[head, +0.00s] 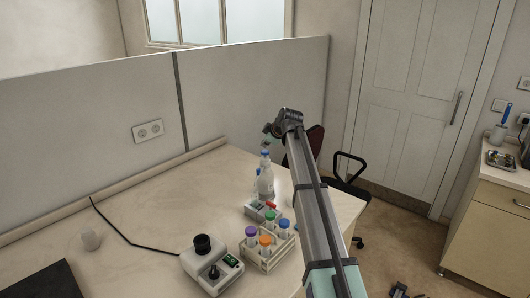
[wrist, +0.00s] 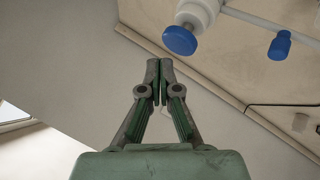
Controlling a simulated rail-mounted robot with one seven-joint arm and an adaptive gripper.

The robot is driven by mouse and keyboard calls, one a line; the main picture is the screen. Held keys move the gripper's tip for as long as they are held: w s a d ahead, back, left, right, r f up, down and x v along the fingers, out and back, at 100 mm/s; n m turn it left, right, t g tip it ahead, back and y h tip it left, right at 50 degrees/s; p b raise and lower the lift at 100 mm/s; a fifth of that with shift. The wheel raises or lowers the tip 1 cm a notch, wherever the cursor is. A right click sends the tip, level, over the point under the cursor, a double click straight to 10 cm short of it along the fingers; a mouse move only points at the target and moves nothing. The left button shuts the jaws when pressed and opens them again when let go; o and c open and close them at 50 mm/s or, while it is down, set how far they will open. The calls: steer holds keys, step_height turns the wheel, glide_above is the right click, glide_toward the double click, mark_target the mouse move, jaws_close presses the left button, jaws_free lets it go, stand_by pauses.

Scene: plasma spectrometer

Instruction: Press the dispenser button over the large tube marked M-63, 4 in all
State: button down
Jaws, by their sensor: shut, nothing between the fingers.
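A dispenser bottle (head: 265,185) with a clear body and a blue top stands towards the far right of the table in the head view. In the wrist view its white head (wrist: 197,12) carries a round blue button (wrist: 180,40) at the upper right. My gripper (wrist: 160,62) is shut and empty, its tips a little left of and below the button in that picture, apart from it. In the head view my gripper (head: 267,131) is above the bottle's top. A rack (head: 262,258) holds several tubes with coloured caps. No M-63 marking can be read.
A device with a black knob (head: 203,244) sits left of the rack. A small grey unit with a red part (head: 271,205) is behind it. A blue cap (wrist: 279,45) shows right of the button. A partition (head: 90,135) backs the table; a chair (head: 350,175) stands beyond it.

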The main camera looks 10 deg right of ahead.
mark_target(266, 152)
steer(key=shift+r+p, duration=0.65)
steer(key=shift+r, duration=1.75)
